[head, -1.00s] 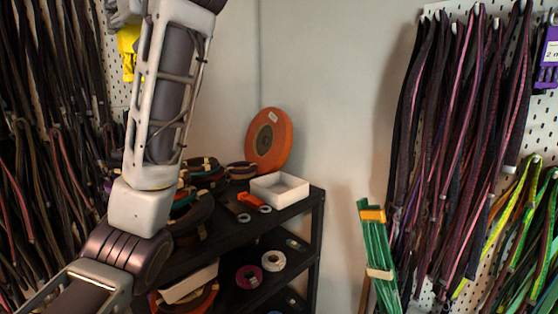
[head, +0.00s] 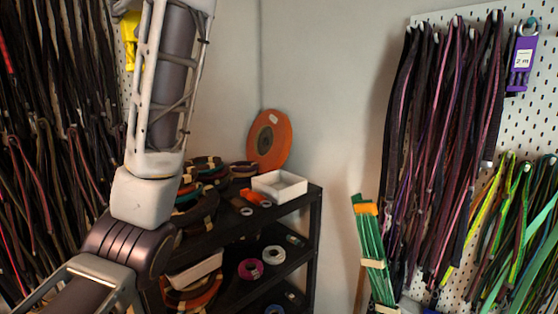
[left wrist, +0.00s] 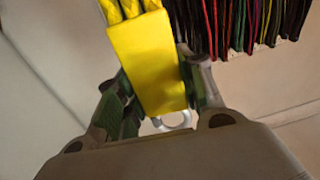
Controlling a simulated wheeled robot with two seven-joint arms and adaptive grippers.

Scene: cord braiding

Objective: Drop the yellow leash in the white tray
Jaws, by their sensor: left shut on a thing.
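My left gripper (left wrist: 157,88) is shut on the yellow leash (left wrist: 146,62), whose flat yellow end sits between the fingers with a metal ring below it. In the head view the yellow leash (head: 131,42) hangs at the upper left, partly hidden behind my left forearm; the gripper is almost wholly cut off by the top edge. The white tray (head: 292,192) is a shallow open box on the top shelf of a black rack, right of and below the leash, well apart from it. My right gripper is not in view.
The black rack (head: 312,225) also holds coiled straps (head: 205,170), an orange disc (head: 268,140) behind the tray and rolls of tape (head: 273,255). A second white box (head: 195,268) is lower. Dark cords hang left and right; green bundles (head: 372,250) stand right of the rack.

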